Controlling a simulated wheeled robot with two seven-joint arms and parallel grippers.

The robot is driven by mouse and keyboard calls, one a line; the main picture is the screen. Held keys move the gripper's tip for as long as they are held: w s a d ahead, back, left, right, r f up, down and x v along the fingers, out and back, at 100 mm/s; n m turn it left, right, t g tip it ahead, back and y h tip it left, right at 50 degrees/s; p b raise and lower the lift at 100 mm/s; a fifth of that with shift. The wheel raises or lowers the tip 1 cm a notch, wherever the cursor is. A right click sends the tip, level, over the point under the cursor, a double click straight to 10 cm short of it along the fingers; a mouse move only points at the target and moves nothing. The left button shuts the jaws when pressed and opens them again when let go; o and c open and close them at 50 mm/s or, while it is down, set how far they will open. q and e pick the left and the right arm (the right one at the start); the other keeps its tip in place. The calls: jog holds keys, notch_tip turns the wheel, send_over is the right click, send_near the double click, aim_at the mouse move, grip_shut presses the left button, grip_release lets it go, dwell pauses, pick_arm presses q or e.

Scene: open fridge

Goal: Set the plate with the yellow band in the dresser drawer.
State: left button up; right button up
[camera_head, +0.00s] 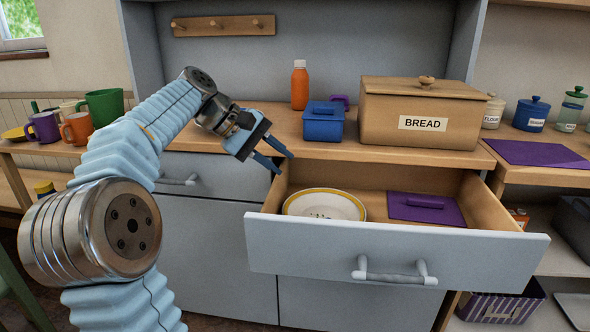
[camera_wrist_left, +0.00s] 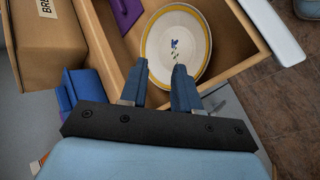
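The plate with the yellow band (camera_head: 324,204) lies flat in the left part of the open dresser drawer (camera_head: 400,252). It is white with a small dark motif, and it also shows in the left wrist view (camera_wrist_left: 192,30). My left gripper (camera_head: 286,164) is open and empty, above the drawer's back left corner, apart from the plate. In the left wrist view its two fingers (camera_wrist_left: 162,85) point toward the plate, with nothing between them. My right gripper is in neither view.
A purple item (camera_head: 420,208) lies in the drawer right of the plate. On the dresser top stand a blue box (camera_head: 323,124), an orange bottle (camera_head: 300,86) and a wooden bread box (camera_head: 400,110). Several mugs (camera_head: 76,128) stand on a table at left.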

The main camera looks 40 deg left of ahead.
pick_arm(q)
jog(key=shift+v, duration=2.1)
